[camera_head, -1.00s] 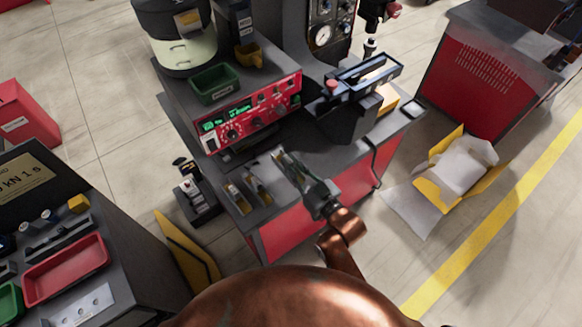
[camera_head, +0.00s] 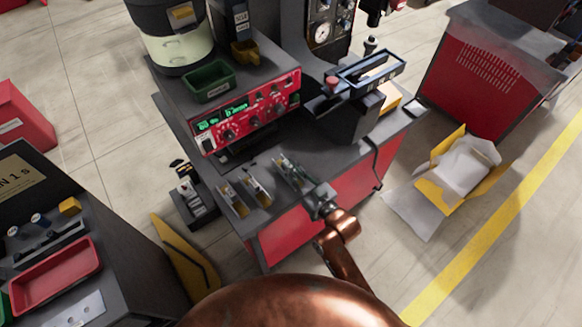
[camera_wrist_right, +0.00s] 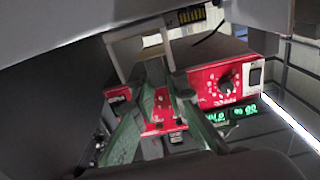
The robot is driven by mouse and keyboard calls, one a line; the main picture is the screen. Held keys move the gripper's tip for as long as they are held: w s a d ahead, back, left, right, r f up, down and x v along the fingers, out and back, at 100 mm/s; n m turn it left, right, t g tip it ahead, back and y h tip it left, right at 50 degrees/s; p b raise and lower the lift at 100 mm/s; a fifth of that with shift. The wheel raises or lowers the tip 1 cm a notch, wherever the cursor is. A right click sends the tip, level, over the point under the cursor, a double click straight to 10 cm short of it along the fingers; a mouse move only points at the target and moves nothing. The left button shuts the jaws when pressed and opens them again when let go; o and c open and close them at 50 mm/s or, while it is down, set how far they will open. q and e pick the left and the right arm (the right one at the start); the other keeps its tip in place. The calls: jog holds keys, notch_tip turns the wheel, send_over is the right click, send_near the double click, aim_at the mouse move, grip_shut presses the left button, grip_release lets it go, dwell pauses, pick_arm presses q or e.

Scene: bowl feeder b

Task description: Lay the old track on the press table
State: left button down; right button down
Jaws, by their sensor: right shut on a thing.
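My right gripper (camera_head: 292,170) is over the dark tabletop (camera_head: 325,155) of the red-fronted bench, in front of the control box. It is shut on a narrow piece, which I take to be the old track. Two small fixtures with yellowish parts, one (camera_head: 232,200) and another (camera_head: 257,188), stand to the left of the gripper. My left gripper is not in view.
A red control box (camera_head: 247,112) with green displays stands behind the gripper, with a green bin (camera_head: 208,82) on top. A dark raised fixture (camera_head: 355,105) stands to the right. A red tray (camera_head: 55,275) is at the lower left. An open yellow box (camera_head: 458,172) lies on the floor.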

jog(key=shift+f, duration=0.1)
jog(key=c, duration=1.9)
grip_release()
jog(key=shift+c, duration=0.2)
jog(key=shift+s+d, duration=0.15)
jog(key=shift+s, duration=0.05)
jog(key=p+v, duration=0.1)
jog(key=v, duration=1)
jog(key=shift+s, duration=0.2)
jog(key=shift+d, duration=0.1)
